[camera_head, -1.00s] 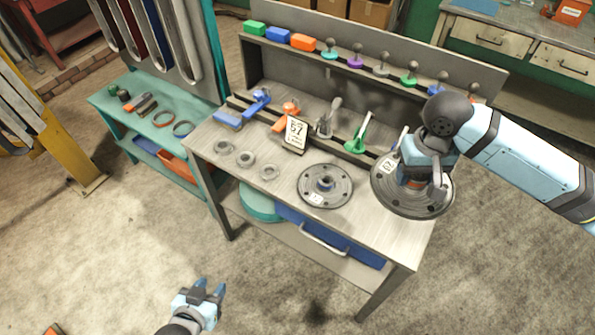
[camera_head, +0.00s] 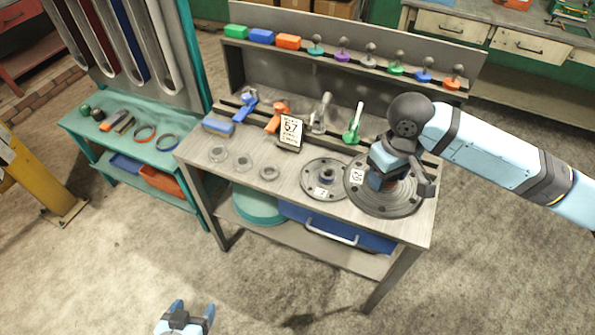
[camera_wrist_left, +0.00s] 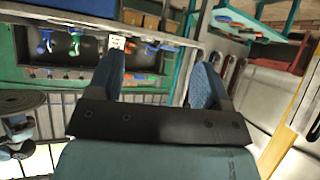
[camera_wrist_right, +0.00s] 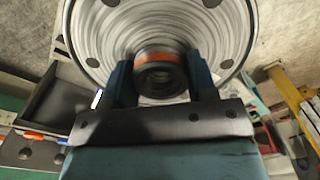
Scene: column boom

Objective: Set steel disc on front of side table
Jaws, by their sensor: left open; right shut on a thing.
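The steel disc (camera_head: 386,207) is a wide grey flange with a white label and a raised hub. My right gripper (camera_head: 388,181) is shut on that hub. In the right wrist view the disc (camera_wrist_right: 222,45) shows broad, with an orange band around the hub between the fingers. The disc is over the right end of the workbench; its clearance is hard to tell. The side table, seemingly the teal one (camera_head: 85,124) at left, holds small tools and rings towards its back and middle. My left gripper (camera_head: 187,312) is open and empty, low in front of the workbench.
A second, smaller flange (camera_head: 318,191) lies on the workbench (camera_head: 270,195), partly overlapped by the held disc. A yellow post (camera_head: 38,180) stands at far left. Floor in front is clear.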

